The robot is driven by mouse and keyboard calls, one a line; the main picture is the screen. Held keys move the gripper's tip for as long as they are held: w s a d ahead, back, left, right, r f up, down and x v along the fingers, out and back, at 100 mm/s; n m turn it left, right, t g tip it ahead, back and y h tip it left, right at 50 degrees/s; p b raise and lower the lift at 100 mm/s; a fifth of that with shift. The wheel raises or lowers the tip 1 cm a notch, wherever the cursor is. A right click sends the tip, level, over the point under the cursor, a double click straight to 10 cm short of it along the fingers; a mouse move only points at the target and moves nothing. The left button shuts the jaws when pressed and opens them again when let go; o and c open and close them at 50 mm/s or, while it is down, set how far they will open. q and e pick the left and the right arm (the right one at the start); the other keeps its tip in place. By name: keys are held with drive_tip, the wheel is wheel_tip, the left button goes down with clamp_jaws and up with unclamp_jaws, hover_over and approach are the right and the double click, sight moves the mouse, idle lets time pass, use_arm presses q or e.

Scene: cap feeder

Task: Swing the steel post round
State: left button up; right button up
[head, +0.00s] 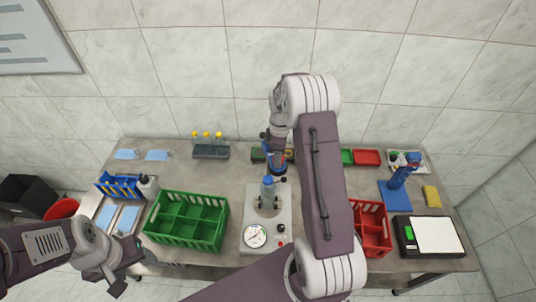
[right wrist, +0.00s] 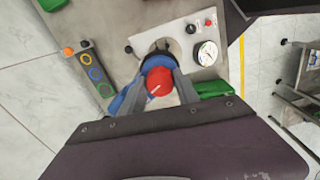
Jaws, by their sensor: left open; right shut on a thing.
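My right gripper (right wrist: 158,86) is shut on a round red top with a white line (right wrist: 159,80) behind the machine. Blue parts (right wrist: 155,61) show around the red top, between and beside the fingers. I cannot clearly make out the steel post; the gripper and red top cover what is below. In the head view the right gripper (head: 277,160) points down at the blue parts. My left gripper (head: 133,273) is open and empty at the front left, low beside the table edge.
The machine has a dial gauge (head: 256,236). A green divided crate (head: 187,220) is to its left and a red crate (head: 372,228) to its right, partly behind my right arm. A rack of yellow-capped bottles (head: 210,150) stands at the back. A scale (head: 430,237) is at the right.

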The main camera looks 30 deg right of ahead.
drive_tip(key=shift+d+n, duration=0.5)
